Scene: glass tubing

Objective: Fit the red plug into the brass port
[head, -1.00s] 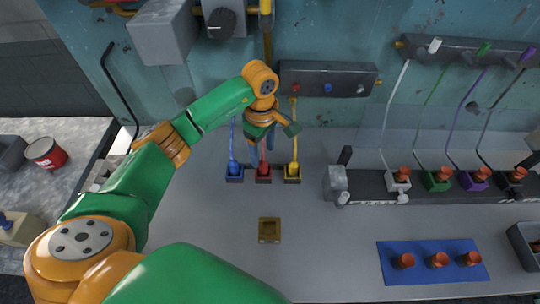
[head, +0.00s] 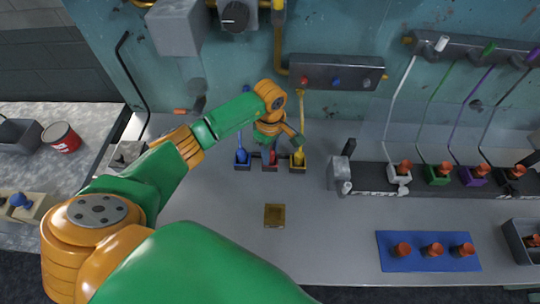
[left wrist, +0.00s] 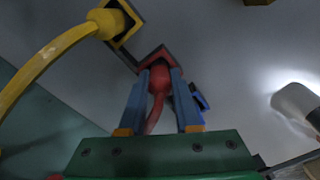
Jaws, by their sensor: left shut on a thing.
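The red plug (left wrist: 158,82) is between the two blue fingers of my left gripper (left wrist: 160,74), which is shut on it. In the left wrist view its end is at the red holder (left wrist: 153,55); I cannot tell whether it is still seated there. In the head view my left gripper (head: 270,147) is low over the red holder (head: 269,168) and largely hides the plug. The brass port (head: 274,215) is a small square block on the table, nearer to me than the holders and apart from the gripper. My right gripper is not in view.
A blue plug (head: 242,156) and a yellow plug (head: 298,156) stand in holders close on both sides. To the right are a dark rack (head: 375,181) with tubed plugs and a blue mat (head: 390,262) bearing red-brown stoppers. The table around the brass port is clear.

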